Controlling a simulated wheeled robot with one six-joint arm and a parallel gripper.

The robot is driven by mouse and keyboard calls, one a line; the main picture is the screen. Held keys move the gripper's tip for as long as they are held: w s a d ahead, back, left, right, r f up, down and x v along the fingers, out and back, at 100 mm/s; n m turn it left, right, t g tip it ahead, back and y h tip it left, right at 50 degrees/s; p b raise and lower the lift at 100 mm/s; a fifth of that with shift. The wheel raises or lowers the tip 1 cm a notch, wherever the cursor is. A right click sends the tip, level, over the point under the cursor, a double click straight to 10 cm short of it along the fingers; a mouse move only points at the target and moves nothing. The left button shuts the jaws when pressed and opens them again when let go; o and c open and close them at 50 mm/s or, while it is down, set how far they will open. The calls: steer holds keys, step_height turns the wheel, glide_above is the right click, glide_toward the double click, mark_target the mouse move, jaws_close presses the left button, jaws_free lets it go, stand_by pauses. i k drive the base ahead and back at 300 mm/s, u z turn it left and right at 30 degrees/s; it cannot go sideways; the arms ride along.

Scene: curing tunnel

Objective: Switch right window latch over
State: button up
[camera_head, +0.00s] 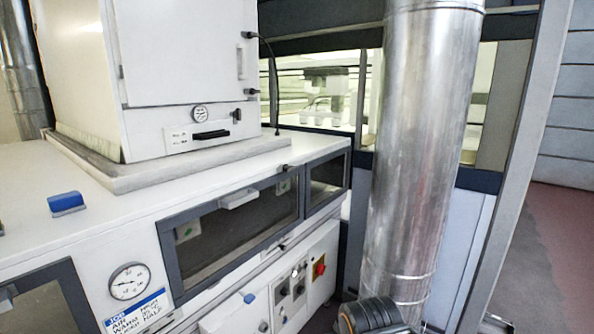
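A long dark window (250,226) in a grey frame is set in the front of the white machine. A smaller dark window (328,178) sits to its right. A small dark knob (285,167) stands at the top edge of the frame near the smaller window; I cannot tell whether it is the right window latch or which way it is set. A pale handle-like piece (238,199) is on the long window near its top edge. My gripper is not in view.
A large metal duct (422,140) stands right of the machine. A dark ribbed cylinder (370,315) is at its foot. The front panel holds a round gauge (130,281), a red switch (319,268) and a blue-capped knob (249,298). Open floor (560,250) lies at the far right.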

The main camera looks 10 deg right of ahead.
mark_target(285, 168)
steer(key=u, duration=0.6)
steer(key=i, duration=0.95)
steer(key=z, duration=0.05)
